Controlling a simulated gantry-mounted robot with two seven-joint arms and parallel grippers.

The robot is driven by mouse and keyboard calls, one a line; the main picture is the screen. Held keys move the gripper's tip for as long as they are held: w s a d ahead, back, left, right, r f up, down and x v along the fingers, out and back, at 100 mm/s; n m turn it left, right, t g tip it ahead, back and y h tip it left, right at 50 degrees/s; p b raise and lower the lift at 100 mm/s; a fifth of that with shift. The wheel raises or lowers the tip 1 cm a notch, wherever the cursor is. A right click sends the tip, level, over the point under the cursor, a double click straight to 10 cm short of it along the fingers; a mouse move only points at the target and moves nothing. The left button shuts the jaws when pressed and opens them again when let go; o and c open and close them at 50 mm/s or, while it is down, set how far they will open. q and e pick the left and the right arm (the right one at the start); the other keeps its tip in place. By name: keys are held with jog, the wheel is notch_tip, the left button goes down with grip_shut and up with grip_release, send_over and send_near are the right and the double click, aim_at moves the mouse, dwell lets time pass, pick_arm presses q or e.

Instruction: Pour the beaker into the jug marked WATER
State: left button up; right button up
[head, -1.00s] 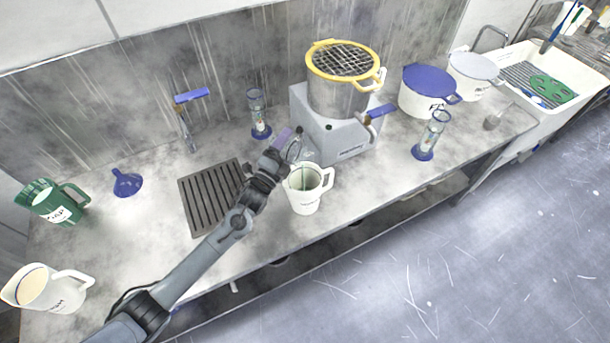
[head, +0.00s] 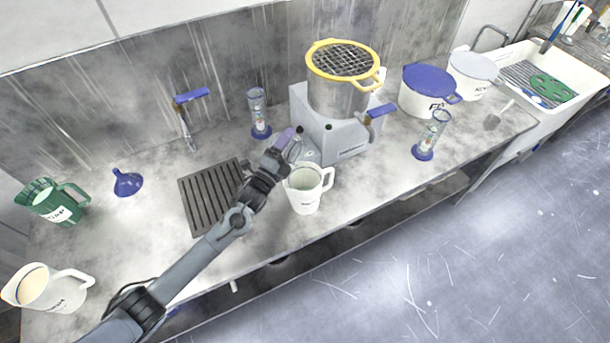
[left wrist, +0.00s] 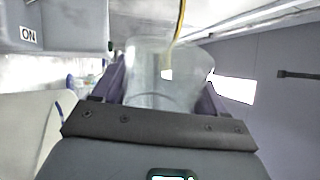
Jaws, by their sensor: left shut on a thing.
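My left gripper (head: 287,150) is shut on a clear glass beaker (left wrist: 160,80), which sits between its fingers in the left wrist view. I see no liquid in the beaker there. In the head view the gripper is above and behind a white jug (head: 306,194) near the counter's front edge; the beaker is hard to make out. This jug has a handle on the right, pale greenish contents and a label too small to read. A second white jug (head: 42,290) stands at the lower left, its label also unreadable. My right gripper is out of view.
A grey machine (head: 345,146) with a yellow-rimmed strainer (head: 343,60) stands just behind the gripper. A drain grate (head: 205,203), blue funnel (head: 127,182), green jug (head: 52,203), blue-based cylinders (head: 258,114) and lidded pots (head: 427,90) surround it.

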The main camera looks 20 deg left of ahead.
pick_arm(q)
jog(key=shift+d+f+m+h+b, duration=0.3)
jog(key=shift+m, duration=0.6)
jog(key=shift+d+r+m, duration=0.1)
jog(key=shift+r+m, duration=0.05)
jog(key=shift+m, duration=0.25)
dwell(0.4)
jog(key=shift+s+d+r+m+g+h, duration=0.1)
jog(key=shift+d+r+m+g+h, duration=0.1)
jog(key=shift+m+g+h, duration=0.4)
jog(key=shift+s+d+f+m, duration=0.1)
jog(key=shift+d+f+m, duration=0.2)
jog(key=shift+m, duration=0.6)
jog(key=shift+d+f+m+h, duration=0.1)
jog(key=shift+f+m+h, duration=0.1)
jog(key=shift+m+h, duration=0.1)
dwell(0.3)
jog(key=shift+d+r+m, duration=0.15)
jog(key=shift+d+m, duration=0.1)
jog(key=shift+m, duration=0.35)
